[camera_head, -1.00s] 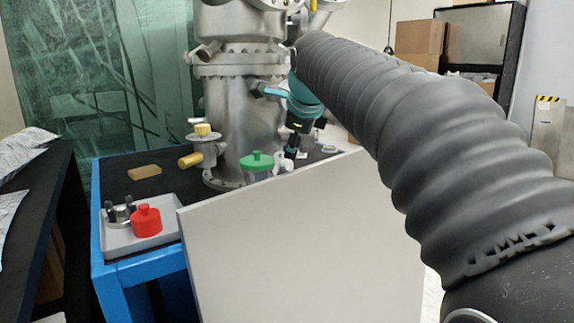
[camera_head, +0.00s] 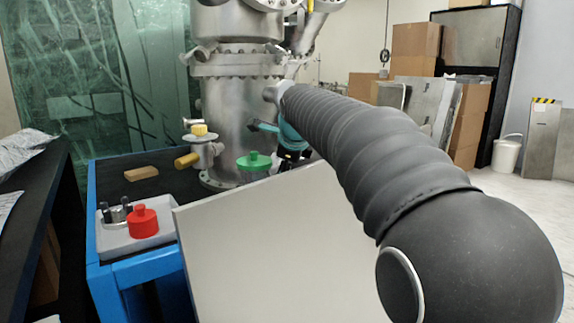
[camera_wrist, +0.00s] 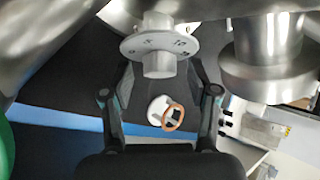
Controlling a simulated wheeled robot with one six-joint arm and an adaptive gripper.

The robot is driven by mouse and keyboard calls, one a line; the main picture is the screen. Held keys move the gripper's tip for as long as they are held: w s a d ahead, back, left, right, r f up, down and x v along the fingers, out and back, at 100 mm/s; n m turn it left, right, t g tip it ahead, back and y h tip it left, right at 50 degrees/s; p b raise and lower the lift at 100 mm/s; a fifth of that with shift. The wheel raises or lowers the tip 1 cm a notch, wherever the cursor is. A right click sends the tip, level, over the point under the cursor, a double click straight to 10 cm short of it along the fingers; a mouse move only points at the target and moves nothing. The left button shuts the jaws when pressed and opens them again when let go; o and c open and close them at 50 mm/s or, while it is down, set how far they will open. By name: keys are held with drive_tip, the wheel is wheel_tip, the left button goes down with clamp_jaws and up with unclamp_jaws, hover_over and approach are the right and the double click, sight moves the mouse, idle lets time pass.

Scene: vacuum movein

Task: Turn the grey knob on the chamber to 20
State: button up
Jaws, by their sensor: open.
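The metal chamber (camera_head: 228,110) stands upright on the table in the head view. In the wrist view, the grey knob (camera_wrist: 158,66) sticks out from a pale round dial (camera_wrist: 186,44) with marks on it. The marks are too small to read surely. My gripper (camera_wrist: 161,74) is open, with one finger to the left of the knob and one to the right. Gaps show between the fingers and the knob, and nothing is held.
A green-topped thing (camera_head: 254,161) stands before the chamber. A tray (camera_head: 160,240) holds a red weight-like piece (camera_head: 144,221). A wide metal flange (camera_wrist: 268,75) is right of the dial. A pale panel (camera_head: 270,245) stands in front.

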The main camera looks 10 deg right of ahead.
clamp_jaws()
drive_tip(key=shift+r+p, duration=0.3)
drive_tip(key=shift+p, duration=0.7)
drive_tip(key=m+g+y+p, duration=0.1)
drive_tip(key=p, duration=0.1)
drive_tip(key=shift+w+d+r+p, duration=0.1)
drive_tip(key=shift+p, duration=0.3)
drive_tip(key=shift+m+g+p, duration=0.4)
drive_tip(key=shift+m+p, duration=0.2)
drive_tip(key=shift+p, duration=0.25)
drive_tip(key=shift+f+m+g+y, duration=0.3)
drive_tip(key=shift+f+y, duration=0.05)
drive_tip(key=shift+y, duration=0.15)
unclamp_jaws()
drive_tip(key=shift+f, duration=0.1)
